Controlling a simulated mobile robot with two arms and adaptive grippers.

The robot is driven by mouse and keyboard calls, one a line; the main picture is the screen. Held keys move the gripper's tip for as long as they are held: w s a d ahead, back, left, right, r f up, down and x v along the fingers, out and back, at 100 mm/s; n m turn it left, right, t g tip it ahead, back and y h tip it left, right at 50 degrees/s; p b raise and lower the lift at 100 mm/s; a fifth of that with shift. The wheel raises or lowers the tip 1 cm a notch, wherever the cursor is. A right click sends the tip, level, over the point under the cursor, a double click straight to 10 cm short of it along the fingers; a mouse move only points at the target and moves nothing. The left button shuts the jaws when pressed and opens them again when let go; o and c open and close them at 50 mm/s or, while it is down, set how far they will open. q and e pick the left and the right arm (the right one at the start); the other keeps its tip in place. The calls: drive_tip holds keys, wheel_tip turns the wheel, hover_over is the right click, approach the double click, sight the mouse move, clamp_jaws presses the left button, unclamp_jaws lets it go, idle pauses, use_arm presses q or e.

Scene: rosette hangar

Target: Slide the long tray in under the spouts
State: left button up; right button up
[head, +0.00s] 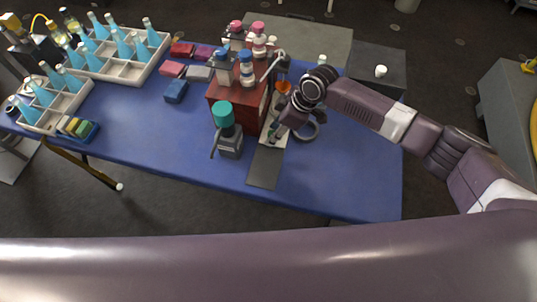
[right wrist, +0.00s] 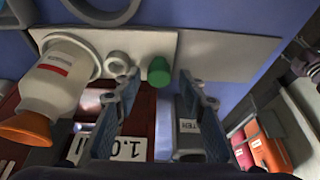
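The long pale tray (right wrist: 150,48) lies at the top of the right wrist view, along the front of a red-brown cabinet (head: 235,104). A white vessel (right wrist: 62,78) with an orange top, a pale ring and a small green knob (right wrist: 159,71) show on it. A dark grey strip (head: 264,168) continues from the tray's near end. My right gripper (head: 274,132) is over the tray's near part; in the right wrist view its fingers (right wrist: 161,95) are apart, with the knob just beyond their tips and not gripped. The spouts are not clearly seen. My left gripper is out of view.
Capped bottles (head: 246,68) stand on the cabinet. A grey device with a teal top (head: 224,115) stands left of the strip. Racks of blue flasks (head: 150,62) and coloured boxes (head: 176,91) fill the table's left. The blue table (head: 350,175) is clear at right.

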wheel_tip(320, 180, up, 7)
drive_tip(key=p, duration=0.6)
drive_tip(key=shift+p, duration=0.4)
